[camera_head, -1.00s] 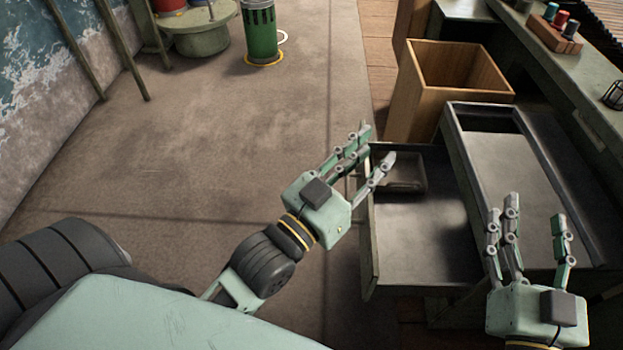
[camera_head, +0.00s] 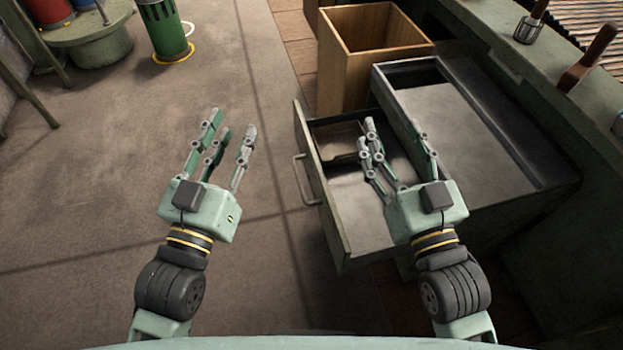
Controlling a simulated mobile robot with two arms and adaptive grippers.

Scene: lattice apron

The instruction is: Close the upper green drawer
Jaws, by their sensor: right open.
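A green drawer (camera_head: 328,193) stands pulled out to the left from a green cabinet, with a bar handle on its front panel and a dark interior. I cannot tell whether another drawer is below it. My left gripper (camera_head: 231,122) is open and empty over the floor, left of the drawer front and apart from the handle. My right gripper (camera_head: 397,135) is open and empty; its fingers appear over the drawer's interior and the cabinet's near edge, hiding part of both. Contact there cannot be told.
The green cabinet (camera_head: 475,130) has a raised rim and recessed grey top. A wooden box (camera_head: 345,75) stands behind the drawer. A green bin (camera_head: 163,30) is farther back on the floor. A workbench with tools runs along the right.

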